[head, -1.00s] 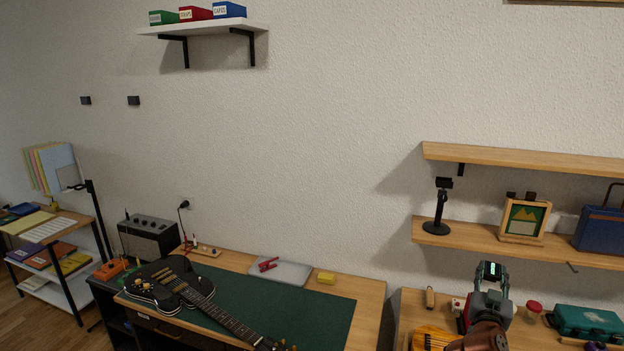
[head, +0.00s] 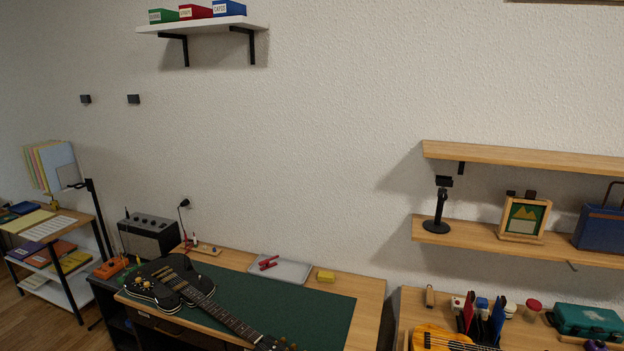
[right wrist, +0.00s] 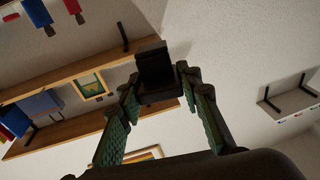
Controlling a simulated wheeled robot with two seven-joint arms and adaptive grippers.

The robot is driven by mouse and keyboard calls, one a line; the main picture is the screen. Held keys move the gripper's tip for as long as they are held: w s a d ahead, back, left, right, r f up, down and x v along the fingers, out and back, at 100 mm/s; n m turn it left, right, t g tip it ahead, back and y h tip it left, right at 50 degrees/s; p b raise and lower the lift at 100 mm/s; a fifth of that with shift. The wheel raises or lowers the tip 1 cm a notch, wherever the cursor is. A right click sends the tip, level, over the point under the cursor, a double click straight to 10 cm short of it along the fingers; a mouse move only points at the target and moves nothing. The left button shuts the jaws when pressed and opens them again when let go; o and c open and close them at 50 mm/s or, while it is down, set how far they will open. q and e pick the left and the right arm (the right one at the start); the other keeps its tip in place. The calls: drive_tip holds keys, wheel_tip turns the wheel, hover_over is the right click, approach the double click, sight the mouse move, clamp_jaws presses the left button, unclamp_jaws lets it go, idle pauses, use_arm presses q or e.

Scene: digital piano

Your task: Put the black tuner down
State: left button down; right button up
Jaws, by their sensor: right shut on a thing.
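The black tuner (right wrist: 153,72) is in the right wrist view, between the tips of my right gripper (right wrist: 158,88). The two dark fingers with green pads are shut on it. It is held clear of any surface in that view, with wall and wooden shelves behind it. Its display face is not visible from this side. In the head view now, neither the tuner nor my right gripper can be seen. My left gripper is in no view.
A lower wall shelf (head: 470,236) holds a black stand (head: 438,212), a framed picture (head: 524,218) and a blue case (head: 598,229). The right table (head: 414,307) is crowded. A green mat (head: 310,316) on the middle table bears a dark guitar (head: 172,281).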

drive_tip(key=s+a+f+n+y, duration=0.1)
drive_tip(key=s+a+y, duration=0.1)
drive_tip(key=s+a, duration=0.45)
drive_tip(key=s+a+f+n+y, duration=0.1)
drive_tip(key=s+a, duration=0.2)
drive_tip(key=s, duration=0.7)
drive_tip(key=s+f, duration=0.4)
drive_tip(key=f, duration=0.1)
drive_tip(key=shift+a+f, duration=0.25)
